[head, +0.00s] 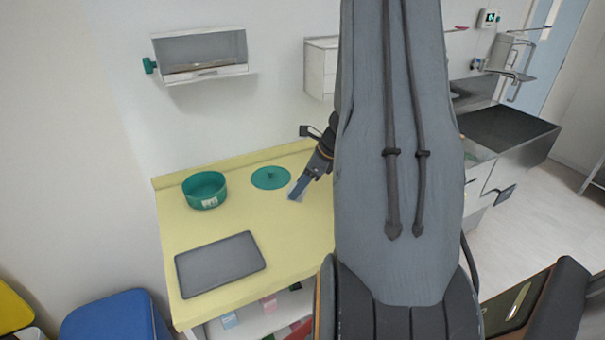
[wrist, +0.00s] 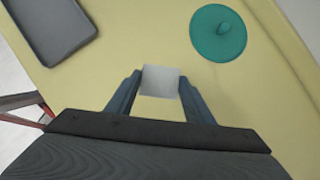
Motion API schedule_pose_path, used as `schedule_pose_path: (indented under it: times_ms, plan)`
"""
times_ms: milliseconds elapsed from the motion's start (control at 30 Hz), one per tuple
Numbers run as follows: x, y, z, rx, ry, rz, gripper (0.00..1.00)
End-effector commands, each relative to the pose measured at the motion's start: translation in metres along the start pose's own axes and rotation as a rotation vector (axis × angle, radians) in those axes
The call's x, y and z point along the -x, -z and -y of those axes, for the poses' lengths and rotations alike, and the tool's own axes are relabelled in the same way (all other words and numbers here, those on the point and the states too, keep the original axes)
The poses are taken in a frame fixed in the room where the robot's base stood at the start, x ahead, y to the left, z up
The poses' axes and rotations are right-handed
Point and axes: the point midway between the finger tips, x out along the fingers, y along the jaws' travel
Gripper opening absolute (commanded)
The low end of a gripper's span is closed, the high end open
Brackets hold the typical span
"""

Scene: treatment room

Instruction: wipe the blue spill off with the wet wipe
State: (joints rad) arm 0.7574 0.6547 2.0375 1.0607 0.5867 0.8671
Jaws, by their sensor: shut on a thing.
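My gripper (head: 298,192) reaches down over the yellow counter (head: 215,237), to the right of a round teal lid (head: 265,179). In the wrist view my gripper (wrist: 158,86) is shut on the wet wipe (wrist: 160,79), a small pale grey-white square between the two blue-grey fingers. I cannot tell whether the wipe touches the counter. I see no blue spill on the bare counter in either view; my arm hides the right part of the counter in the head view.
The lid has a raised knob and also shows in the wrist view (wrist: 213,40). A teal tub (head: 204,191) stands left of it. A dark grey tray (head: 220,264) lies near the counter's front. A wall dispenser (head: 203,54) hangs above. The counter's middle is clear.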

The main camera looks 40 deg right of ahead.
Motion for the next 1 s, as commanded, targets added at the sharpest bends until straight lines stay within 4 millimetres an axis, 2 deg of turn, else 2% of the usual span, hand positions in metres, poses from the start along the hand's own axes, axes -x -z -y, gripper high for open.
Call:
schedule_pose_path:
  times_ms: [100,300,1000]
  plan:
    - [0.012,-0.007,-0.001,0.001,0.0,0.0,0.3]
    - [0.021,-0.014,-0.001,0.003,-0.002,0.0,0.3]
    - [0.02,-0.014,-0.001,0.004,-0.002,0.0,0.3]
